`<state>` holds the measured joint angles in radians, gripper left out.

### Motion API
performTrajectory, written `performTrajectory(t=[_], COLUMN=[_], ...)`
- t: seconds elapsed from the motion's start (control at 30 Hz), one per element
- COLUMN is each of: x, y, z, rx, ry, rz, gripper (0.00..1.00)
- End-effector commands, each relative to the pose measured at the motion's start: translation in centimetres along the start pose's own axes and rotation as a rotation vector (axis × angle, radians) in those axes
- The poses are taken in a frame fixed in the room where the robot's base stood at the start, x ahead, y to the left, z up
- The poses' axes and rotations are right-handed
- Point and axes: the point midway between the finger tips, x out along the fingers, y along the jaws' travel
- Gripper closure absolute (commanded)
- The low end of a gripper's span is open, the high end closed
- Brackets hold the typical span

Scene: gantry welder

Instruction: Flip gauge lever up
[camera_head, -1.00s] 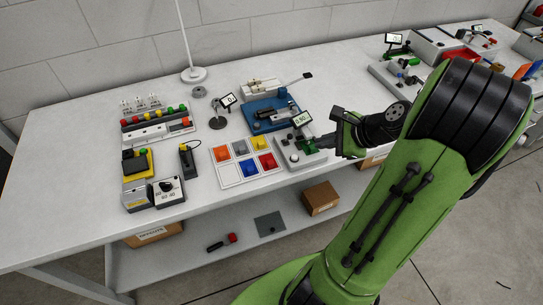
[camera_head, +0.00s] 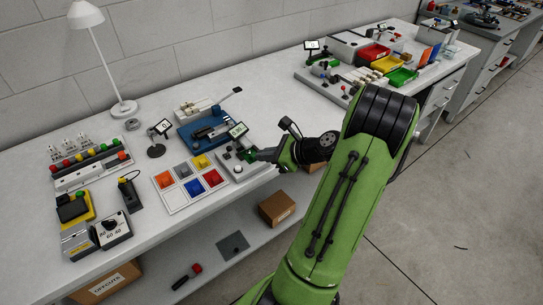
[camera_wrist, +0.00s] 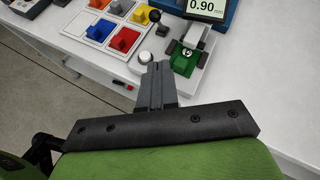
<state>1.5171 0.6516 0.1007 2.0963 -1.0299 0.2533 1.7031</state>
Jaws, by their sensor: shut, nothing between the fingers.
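The gauge stands near the bench's front edge, with a light grey base (camera_head: 232,172) and a small tilted display (camera_head: 238,130). In the wrist view the display (camera_wrist: 206,6) reads 0.90 mm. A green part (camera_wrist: 183,62) sits on the gauge base below it, with a round white knob (camera_wrist: 145,57) to its left. In the head view my gripper (camera_head: 256,155) reaches the gauge from the right.
A tray of coloured compartments (camera_head: 178,204) lies left of the gauge. A blue fixture (camera_head: 186,137) stands behind it. A lamp (camera_head: 124,109) and a small display stand (camera_head: 156,150) are farther back. Bare bench top lies right of the gauge.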

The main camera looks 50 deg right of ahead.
Motion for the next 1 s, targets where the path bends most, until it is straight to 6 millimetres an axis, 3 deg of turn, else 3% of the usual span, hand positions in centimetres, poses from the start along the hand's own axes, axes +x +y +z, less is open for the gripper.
performTrajectory(t=[0.2,0.37,1.0], x=[4.9,6.5,6.9], y=[0.1,0.0,-0.1], z=[0.1,2.1,3.2], rx=[-0.005,-0.004,0.006], ry=[-0.001,0.001,0.016], rz=[0.003,0.0,0.007], gripper=[1.0,1.0,1.0])
